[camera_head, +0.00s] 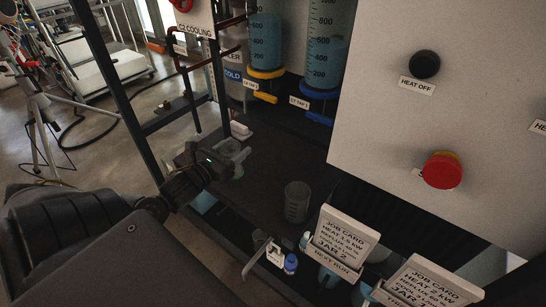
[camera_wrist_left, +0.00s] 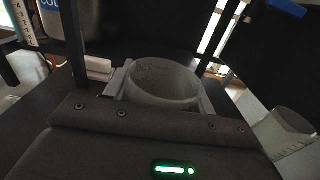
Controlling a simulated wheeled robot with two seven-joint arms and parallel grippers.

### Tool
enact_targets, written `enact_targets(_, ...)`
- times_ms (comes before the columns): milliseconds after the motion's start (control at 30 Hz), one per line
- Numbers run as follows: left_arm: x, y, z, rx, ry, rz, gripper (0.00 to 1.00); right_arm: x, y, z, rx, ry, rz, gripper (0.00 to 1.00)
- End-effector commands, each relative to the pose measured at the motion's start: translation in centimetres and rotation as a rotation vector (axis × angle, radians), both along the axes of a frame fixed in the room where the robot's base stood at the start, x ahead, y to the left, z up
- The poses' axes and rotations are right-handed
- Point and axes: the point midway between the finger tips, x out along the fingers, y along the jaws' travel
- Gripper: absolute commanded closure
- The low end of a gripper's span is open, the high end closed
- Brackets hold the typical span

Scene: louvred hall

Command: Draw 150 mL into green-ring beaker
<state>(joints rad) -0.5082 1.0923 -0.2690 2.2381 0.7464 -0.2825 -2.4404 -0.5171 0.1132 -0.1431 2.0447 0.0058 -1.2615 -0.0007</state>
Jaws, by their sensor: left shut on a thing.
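My left gripper (camera_head: 229,163) is shut on a clear beaker (camera_head: 232,150), low over or on the dark bench near its left edge. In the left wrist view, the held beaker (camera_wrist_left: 163,88) stands about upright between the two fingers (camera_wrist_left: 161,92). I cannot make out a green ring on it. A second clear beaker (camera_head: 297,201) stands apart on the bench to the right; it also shows in the left wrist view (camera_wrist_left: 286,133). Two graduated columns with blue liquid hang behind, one with a yellow tap (camera_head: 265,97), one with a blue tap (camera_head: 319,117). My right gripper is not in view.
A dark frame post (camera_head: 118,90) stands left of the held beaker. Job cards (camera_head: 343,243), a blue-capped bottle (camera_head: 290,264) and a white bracket (camera_head: 262,251) line the front. A pale panel with a red button (camera_head: 442,171) fills the right. Bare bench lies between the beakers.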

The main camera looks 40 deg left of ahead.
Motion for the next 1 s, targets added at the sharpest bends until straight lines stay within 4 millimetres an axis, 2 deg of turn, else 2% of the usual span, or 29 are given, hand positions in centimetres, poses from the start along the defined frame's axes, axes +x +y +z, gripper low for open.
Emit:
enact_targets(33, -0.1, 0.3, -0.5, 0.002, 0.002, 0.004, 0.67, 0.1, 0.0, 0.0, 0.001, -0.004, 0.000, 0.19)
enact_targets(233, -0.2, 0.8, -0.2, 0.000, -0.001, 0.017, 0.67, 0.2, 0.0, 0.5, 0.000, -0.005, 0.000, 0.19)
enact_targets(367, 1.2, 0.9, -0.2, 0.000, -0.006, 0.018, 0.67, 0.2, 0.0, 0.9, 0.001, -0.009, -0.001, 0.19)
enact_targets(733, 9.8, 1.1, -0.1, -0.001, -0.007, 0.019, 0.67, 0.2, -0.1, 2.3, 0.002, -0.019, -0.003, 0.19)
enact_targets(1000, 15.9, 1.1, -0.2, -0.001, -0.003, 0.017, 0.67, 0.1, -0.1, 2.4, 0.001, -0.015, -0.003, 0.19)
